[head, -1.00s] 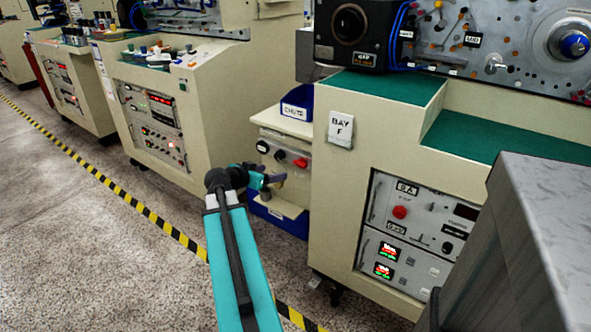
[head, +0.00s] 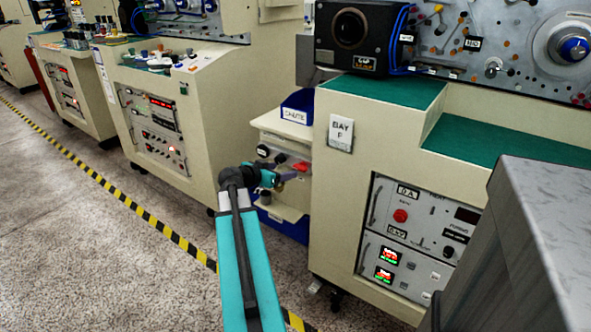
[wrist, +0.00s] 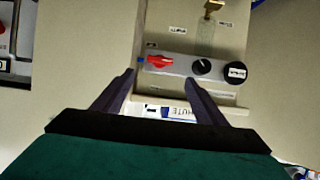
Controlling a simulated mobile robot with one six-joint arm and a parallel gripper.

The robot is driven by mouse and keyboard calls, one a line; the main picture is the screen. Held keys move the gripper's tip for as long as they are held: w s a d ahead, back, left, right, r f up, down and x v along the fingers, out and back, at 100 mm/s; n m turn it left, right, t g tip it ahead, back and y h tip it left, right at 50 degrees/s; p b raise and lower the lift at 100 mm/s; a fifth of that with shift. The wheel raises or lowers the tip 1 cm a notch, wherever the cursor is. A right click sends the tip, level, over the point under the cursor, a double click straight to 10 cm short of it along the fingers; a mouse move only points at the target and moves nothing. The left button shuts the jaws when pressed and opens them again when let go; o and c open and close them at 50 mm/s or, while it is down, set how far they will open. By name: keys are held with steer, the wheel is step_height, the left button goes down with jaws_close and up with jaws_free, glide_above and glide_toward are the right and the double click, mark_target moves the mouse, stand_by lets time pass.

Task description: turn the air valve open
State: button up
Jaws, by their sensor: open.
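The red valve handle (head: 300,167) is on the front panel of a small cream unit between two larger machines. In the wrist view the red handle (wrist: 160,62) lies crosswise on a pale strip, with a blue bit at its left end. My gripper (wrist: 159,77) is open, one finger to each side. The handle shows just beyond and between the fingertips, and I see no contact. In the head view my gripper (head: 279,180) is in front of the panel, just below the handle, partly hidden by my wrist.
Beside the handle are a black knob (wrist: 201,67) and a round labelled black knob (wrist: 235,71). A brass fitting (wrist: 213,7) shows at the top edge. The Bay F cabinet (head: 335,190) stands close on the right.

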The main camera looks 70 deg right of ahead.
mark_target(299, 168)
steer(key=shift+x, duration=5.15)
steer(key=c, duration=1)
